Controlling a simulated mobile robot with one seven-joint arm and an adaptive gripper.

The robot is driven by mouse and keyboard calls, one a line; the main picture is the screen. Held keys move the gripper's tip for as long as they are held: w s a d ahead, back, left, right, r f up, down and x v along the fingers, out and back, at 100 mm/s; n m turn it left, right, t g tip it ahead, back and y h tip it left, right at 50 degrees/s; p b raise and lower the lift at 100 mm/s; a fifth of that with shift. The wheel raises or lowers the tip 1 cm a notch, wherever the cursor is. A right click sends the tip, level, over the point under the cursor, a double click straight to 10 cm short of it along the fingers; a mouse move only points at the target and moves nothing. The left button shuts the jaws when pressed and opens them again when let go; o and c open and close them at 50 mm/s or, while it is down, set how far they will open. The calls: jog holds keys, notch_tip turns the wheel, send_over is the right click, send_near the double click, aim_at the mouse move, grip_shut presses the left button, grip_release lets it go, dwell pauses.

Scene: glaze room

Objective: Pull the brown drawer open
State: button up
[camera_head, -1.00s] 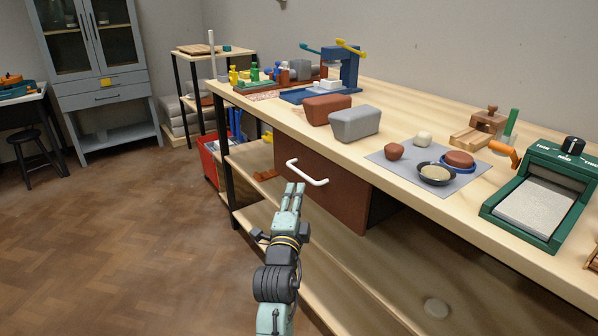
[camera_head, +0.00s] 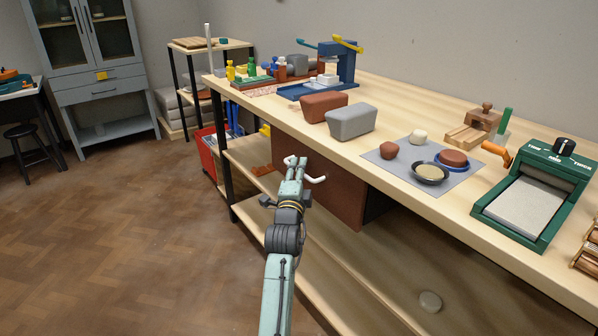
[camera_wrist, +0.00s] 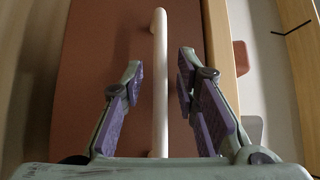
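The brown drawer (camera_head: 339,192) hangs under the table top and looks shut. Its white bar handle (camera_head: 318,179) is partly hidden behind my gripper (camera_head: 297,162) in the head view. In the wrist view the handle (camera_wrist: 160,85) runs up and down the picture, between the two fingers of my gripper (camera_wrist: 160,84). The fingers are apart, with clear gaps to the handle on both sides. The brown drawer front (camera_wrist: 95,60) fills the area behind them.
The wooden table top (camera_head: 393,192) overhangs the drawer. On it are a brown block (camera_head: 323,106), a grey block (camera_head: 350,122), a grey mat (camera_head: 455,183) with small pieces, and a green roller machine (camera_head: 536,195). A lower shelf (camera_head: 290,255) runs below. Floor (camera_head: 130,230) at left is clear.

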grip_shut()
dwell(0.7)
